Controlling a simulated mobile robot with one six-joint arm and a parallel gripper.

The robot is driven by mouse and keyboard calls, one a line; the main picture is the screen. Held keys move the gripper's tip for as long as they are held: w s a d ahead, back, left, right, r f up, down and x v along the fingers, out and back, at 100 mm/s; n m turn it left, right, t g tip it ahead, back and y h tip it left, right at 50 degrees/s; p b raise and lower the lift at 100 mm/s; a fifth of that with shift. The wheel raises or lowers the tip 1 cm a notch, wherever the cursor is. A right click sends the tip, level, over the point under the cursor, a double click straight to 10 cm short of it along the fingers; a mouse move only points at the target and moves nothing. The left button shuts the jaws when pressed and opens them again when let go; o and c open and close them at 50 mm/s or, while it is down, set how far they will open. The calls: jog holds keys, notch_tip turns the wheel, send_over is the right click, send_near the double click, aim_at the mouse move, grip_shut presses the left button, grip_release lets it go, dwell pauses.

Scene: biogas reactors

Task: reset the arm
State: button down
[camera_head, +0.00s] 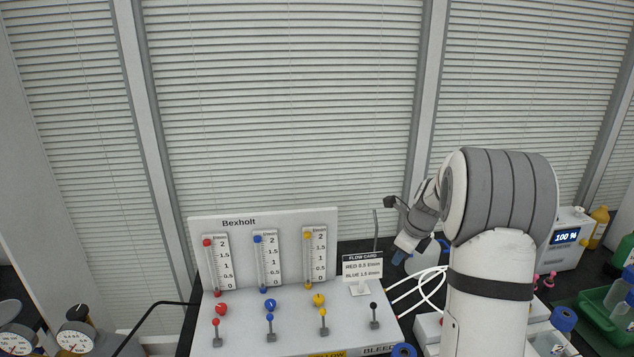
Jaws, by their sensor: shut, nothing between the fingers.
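My arm rises at the right of the head view, bends over at a grey-banded joint, and reaches down and to the left. My gripper (400,254) is at its far end, small and partly hidden by my own wrist. It points down behind and to the right of the flow card (362,269). The gripper is shut and holds nothing. It appears apart from the Bexholt panel (264,222), though its exact height is hard to tell.
The panel has red, blue and yellow flow tubes, with knobs and levers in front. White tubing (425,288) loops between panel and arm. A display box (566,237), bottles and a green tray (597,311) crowd the right. Gauges (75,340) stand at lower left.

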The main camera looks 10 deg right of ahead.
jog(key=s+a+r+n+h+b, duration=0.1)
jog(key=s+a+r+n, duration=0.3)
jog(key=s+a+n, duration=0.3)
jog(key=s+a+r+n+b, duration=0.1)
jog(key=s+a+r+n, duration=0.35)
jog(key=s+n, duration=0.35)
jog(key=s+a+f+n, duration=0.1)
jog(key=s+a+n, duration=0.1)
jog(key=s+n, duration=0.4)
jog(key=s+a+f+n+h+b, duration=0.1)
jog(key=s+a+n, duration=0.1)
jog(key=s+n, duration=0.4)
jog(key=s, duration=0.4)
jog(key=shift+s+a+f, duration=0.2)
jog(key=shift+a+f, duration=0.1)
